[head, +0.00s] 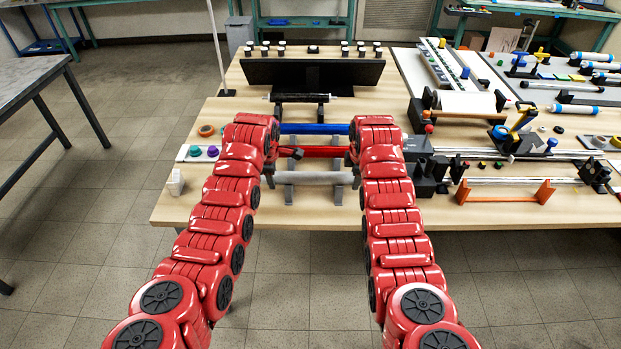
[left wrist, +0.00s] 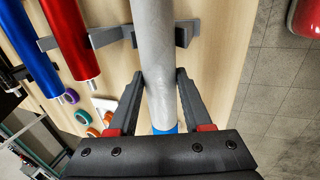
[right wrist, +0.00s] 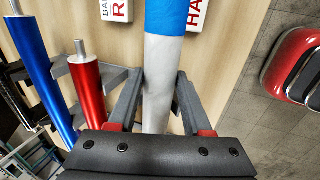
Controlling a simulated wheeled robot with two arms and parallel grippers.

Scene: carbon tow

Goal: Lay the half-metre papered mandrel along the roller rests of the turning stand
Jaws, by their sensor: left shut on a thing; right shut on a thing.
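A long grey papered mandrel (head: 315,178) lies crosswise between my arms, nearest the table's front edge. It fills the middle of the left wrist view (left wrist: 152,40) and the right wrist view (right wrist: 157,85), with a blue section towards each end. My left gripper (left wrist: 161,75) and my right gripper (right wrist: 161,74) are shut on it, one finger on each side. Grey cradle pieces (left wrist: 184,36) show by the mandrel; whether it touches them I cannot tell. I cannot tell for certain which fixture is the turning stand.
A red mandrel (head: 317,151) and a blue mandrel (head: 315,129) lie parallel behind the grey one. An orange frame (head: 505,192) with metal rods and black blocks stands to the right. Coloured pucks (head: 203,152) lie to the left. Labelled cards (right wrist: 116,10) show in the right wrist view.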

